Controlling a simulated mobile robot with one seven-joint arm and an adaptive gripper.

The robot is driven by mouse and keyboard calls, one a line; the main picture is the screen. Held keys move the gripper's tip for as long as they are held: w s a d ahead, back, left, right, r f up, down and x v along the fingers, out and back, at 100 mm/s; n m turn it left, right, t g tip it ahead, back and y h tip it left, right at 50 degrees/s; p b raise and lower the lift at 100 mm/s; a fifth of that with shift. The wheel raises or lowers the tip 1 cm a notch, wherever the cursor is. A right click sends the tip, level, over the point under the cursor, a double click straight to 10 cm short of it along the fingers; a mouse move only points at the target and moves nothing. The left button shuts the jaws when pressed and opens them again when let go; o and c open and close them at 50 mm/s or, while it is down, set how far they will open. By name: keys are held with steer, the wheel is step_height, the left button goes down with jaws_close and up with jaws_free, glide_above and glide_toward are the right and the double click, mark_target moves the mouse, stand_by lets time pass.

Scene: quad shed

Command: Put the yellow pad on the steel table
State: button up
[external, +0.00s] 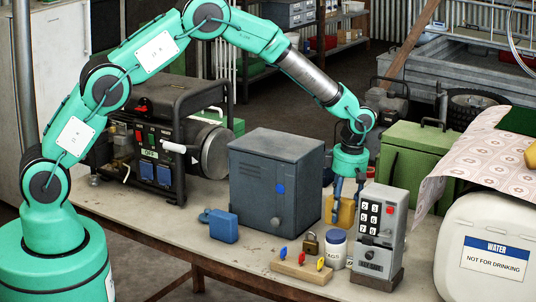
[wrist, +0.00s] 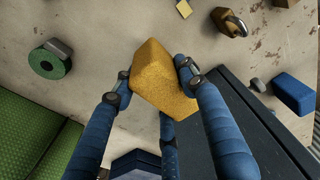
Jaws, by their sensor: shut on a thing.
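The yellow pad (external: 341,212) is a thick foam-like block, held between the blue fingers of my gripper (external: 347,192). In the wrist view the pad (wrist: 165,80) sits between the fingertips of my gripper (wrist: 158,82), tilted, with fingers touching both sides. In the external view it is between the grey-blue cabinet and the keypad box, partly hidden by a finger. Whether it touches the surface below I cannot tell. The pale, worn table (external: 185,232) spreads under everything; its top also shows in the wrist view (wrist: 110,30).
The grey-blue cabinet (external: 275,180) stands close left of my gripper, the keypad box (external: 378,232) close right. A white jar (external: 336,249), brass padlock (external: 311,243) and key block (external: 300,268) are in front. A green box (external: 415,160) stands behind. The table's front left is clear.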

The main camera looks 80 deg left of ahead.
mark_target(340, 222)
steer(key=shift+f, duration=0.4)
steer(key=shift+f+b, duration=0.35)
steer(key=shift+f, duration=1.55)
steer(key=shift+f, duration=0.15)
steer(key=o, duration=0.8)
steer(key=shift+c, duration=0.2)
steer(key=r, duration=0.4)
steer(key=r+p, duration=0.1)
steer(key=r, duration=0.3)
steer(key=w+d+r+p, duration=0.1)
steer(key=r, duration=0.3)
steer(key=shift+r, duration=0.15)
